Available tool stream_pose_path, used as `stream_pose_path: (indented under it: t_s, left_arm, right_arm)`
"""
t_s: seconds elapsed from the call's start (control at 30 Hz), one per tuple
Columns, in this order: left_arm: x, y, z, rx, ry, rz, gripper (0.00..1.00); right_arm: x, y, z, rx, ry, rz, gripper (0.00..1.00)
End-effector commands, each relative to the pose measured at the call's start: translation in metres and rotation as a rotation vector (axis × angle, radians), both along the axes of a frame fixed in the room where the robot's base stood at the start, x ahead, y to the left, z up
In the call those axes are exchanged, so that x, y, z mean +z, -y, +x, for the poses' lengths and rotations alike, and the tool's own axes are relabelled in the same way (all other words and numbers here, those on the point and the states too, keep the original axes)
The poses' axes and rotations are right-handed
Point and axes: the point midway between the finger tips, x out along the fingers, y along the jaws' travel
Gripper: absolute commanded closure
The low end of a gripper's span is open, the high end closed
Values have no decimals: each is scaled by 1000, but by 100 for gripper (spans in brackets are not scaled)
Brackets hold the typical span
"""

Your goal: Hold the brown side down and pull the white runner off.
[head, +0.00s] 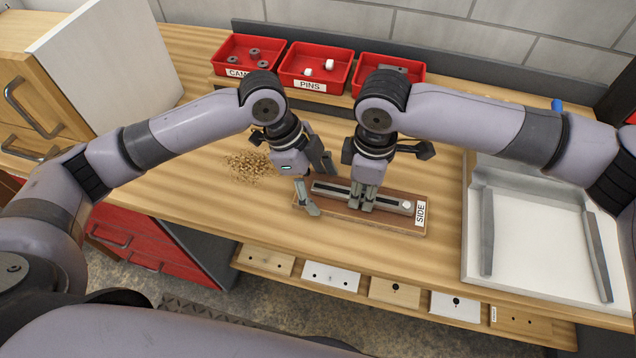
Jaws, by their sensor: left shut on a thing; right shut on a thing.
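The brown side (337,211) lies flat on the bench, with a white label reading SIDE at its right end. A long pale runner (333,192) with a dark slot lies along its top, and a small white piece shows near its right end. My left gripper (320,190) is shut on the brown side, its fingers spread across the board's left end. My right gripper (362,200) points straight down and is shut on the runner near its middle. The fingers hide the gripped part of the runner. I cannot tell whether the runner is lifted off the board.
Three red bins stand behind: one with grey parts (248,55), the PINS bin (315,68), and a third (389,75). Wood shavings (248,166) lie left of the side. A pale tray (540,245) is at right, a white panel (95,65) at left. Bench in front is clear.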

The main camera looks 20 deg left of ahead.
Motion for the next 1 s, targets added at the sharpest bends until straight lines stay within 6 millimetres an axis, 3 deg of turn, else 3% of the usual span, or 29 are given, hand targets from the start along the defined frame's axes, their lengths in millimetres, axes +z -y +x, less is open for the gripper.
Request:
stream_pose_path:
  t_s: [1.0]
  left_arm:
    - [0,0,-1,-1,-2,1,67]
  right_arm:
    - [22,0,1,-1,2,1,100]
